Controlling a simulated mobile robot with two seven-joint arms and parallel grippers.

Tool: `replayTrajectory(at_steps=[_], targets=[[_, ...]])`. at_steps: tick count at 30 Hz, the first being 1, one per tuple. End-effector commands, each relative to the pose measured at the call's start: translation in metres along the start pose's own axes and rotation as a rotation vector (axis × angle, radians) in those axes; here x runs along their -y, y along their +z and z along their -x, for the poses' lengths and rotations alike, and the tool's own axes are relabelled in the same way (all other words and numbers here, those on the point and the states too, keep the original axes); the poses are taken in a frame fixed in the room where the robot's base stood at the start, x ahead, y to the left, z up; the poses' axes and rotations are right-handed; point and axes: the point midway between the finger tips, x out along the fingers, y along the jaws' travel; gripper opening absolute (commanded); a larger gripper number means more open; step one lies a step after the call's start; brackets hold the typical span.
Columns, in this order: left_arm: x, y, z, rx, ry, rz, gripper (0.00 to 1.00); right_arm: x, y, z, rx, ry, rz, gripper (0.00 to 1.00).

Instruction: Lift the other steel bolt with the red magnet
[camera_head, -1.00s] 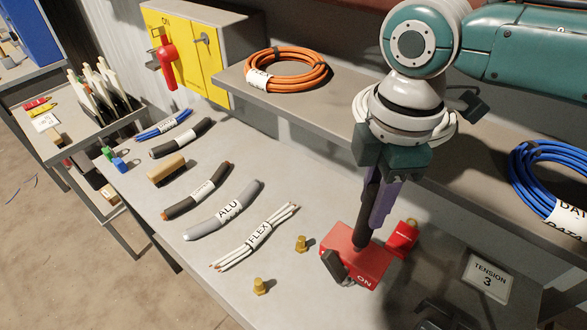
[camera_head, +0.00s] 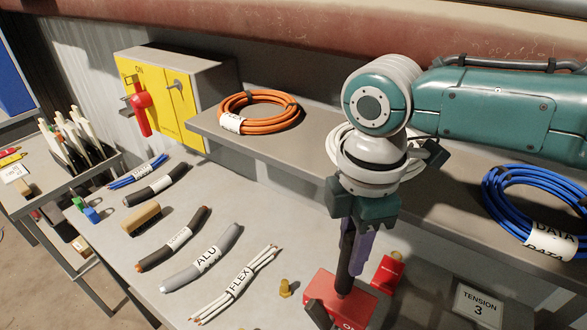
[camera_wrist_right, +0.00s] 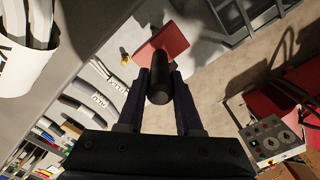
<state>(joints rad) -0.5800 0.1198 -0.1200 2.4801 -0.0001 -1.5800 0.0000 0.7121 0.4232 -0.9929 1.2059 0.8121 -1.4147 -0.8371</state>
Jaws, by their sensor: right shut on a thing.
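The red magnet (camera_head: 349,289) is a flat red block marked ON, with a black upright grip. My right gripper (camera_head: 349,272) points down and is shut on that grip. In the right wrist view the dark round grip (camera_wrist_right: 158,88) sits between my two fingers, and the red block (camera_wrist_right: 172,38) shows beyond. I cannot tell if the block touches the bench. A small brass-coloured hex bolt (camera_head: 286,288) stands on the bench left of the magnet, apart from it. No second bolt shows clearly in the head view now. My left gripper is out of view.
ALU (camera_head: 205,260) and FLEX (camera_head: 237,286) cable pieces lie left of the bolt. A smaller red thing (camera_head: 387,272) stands right of the magnet. The TENSION 3 sign (camera_head: 478,302) is farther right. A shelf (camera_head: 290,150) with orange (camera_head: 260,112) and blue (camera_head: 535,212) coils runs behind.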

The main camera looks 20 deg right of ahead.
Motion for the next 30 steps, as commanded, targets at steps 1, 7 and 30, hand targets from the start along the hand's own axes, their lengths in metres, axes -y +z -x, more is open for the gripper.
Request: replayTrajectory(at_steps=[1,7,30], targets=[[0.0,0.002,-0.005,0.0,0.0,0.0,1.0,-0.002,-0.001,-0.005,-0.003,0.004,0.0,0.0],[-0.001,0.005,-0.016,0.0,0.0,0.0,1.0,-0.002,-0.001,-0.019,-0.004,0.005,0.0,0.0],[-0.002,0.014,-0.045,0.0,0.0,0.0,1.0,-0.001,-0.001,-0.057,-0.003,0.005,0.0,0.0]])
